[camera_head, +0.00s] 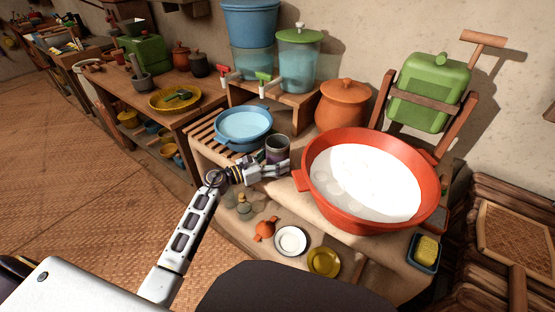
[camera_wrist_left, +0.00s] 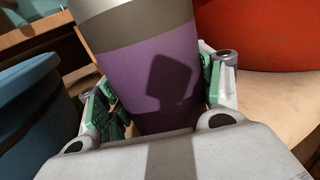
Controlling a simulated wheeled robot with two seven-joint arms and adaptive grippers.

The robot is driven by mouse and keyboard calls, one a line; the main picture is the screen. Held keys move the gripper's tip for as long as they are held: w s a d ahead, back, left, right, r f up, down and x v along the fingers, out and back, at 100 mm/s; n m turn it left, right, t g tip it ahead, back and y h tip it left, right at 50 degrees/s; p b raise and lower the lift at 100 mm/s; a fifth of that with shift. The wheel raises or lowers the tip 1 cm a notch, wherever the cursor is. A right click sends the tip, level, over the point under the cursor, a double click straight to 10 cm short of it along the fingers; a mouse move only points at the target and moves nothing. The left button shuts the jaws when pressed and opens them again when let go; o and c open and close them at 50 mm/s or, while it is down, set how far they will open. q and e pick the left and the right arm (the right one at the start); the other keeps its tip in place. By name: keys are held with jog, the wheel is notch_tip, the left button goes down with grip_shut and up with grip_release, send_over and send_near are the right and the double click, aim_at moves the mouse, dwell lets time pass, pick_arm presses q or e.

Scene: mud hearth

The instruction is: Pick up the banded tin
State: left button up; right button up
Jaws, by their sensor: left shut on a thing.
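The banded tin (camera_head: 277,149) stands on the counter between the blue pot and the red basin in the head view. In the left wrist view the banded tin (camera_wrist_left: 150,60) fills the middle, with a purple band, a dark band and a pale band. My left gripper (camera_head: 284,168) reaches it from the front. In the left wrist view the green pads of my left gripper (camera_wrist_left: 158,95) lie on both sides of the tin, shut on it. The tin's lower part is hidden behind the gripper. My right gripper is not in view.
The blue pot (camera_head: 243,143) is close on the tin's left, and the red basin (camera_head: 310,205) of white suds is close on its right. A clay pot (camera_head: 342,106) and a water dispenser (camera_head: 298,64) stand behind. Dishes, including a white plate (camera_head: 291,241), sit lower in front.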

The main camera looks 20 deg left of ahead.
aim_at(277, 136)
pick_arm(q)
jog(key=shift+r, duration=0.6)
notch_tip(277, 136, up, 7)
jog(key=shift+f+p, duration=0.15)
jog(key=shift+p, duration=0.85)
jog(key=shift+r, duration=1.05)
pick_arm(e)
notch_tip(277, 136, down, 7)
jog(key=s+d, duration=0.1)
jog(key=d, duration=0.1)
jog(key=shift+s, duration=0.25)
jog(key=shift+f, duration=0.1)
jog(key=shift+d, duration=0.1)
